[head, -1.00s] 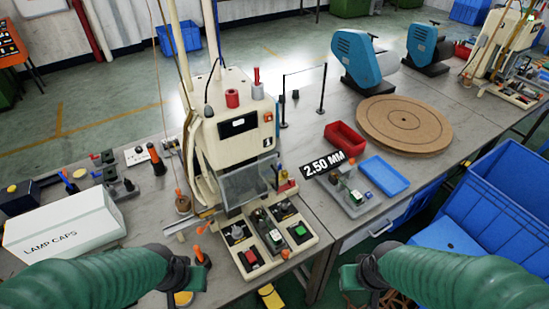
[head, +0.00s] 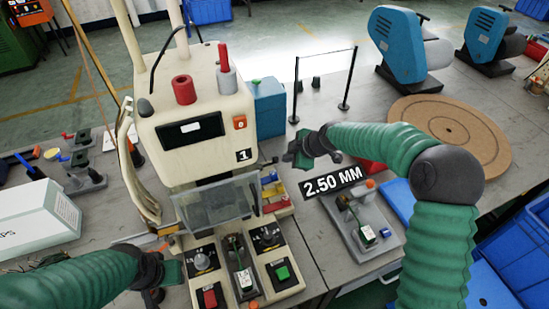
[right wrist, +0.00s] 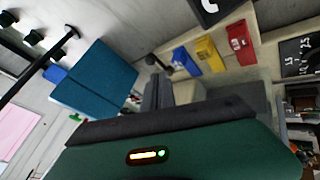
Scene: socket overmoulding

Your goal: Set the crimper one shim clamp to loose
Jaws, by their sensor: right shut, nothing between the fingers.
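Crimper one (head: 202,115) is the cream machine marked "1", left of the middle in the head view. On its right side sit blue, yellow and red pieces (head: 276,199); they also show as blue, yellow and red blocks (right wrist: 208,54) in the right wrist view. A dark round knob (right wrist: 152,60) on a stem is beside them. I cannot tell which part is the shim clamp or how it is set. My right gripper (head: 300,152) is shut and empty, right of the machine, apart from it. My left gripper (head: 176,272) is low at the machine's front left; its fingers are unclear.
A teal box (head: 268,108) stands behind the machine's right side. A "2.50 MM" sign (head: 331,187) and a grey fixture (head: 366,236) lie to the right. A "LAMP CAPS" box (head: 38,228) is at the left. A clear guard (head: 215,203) hangs at the machine's front.

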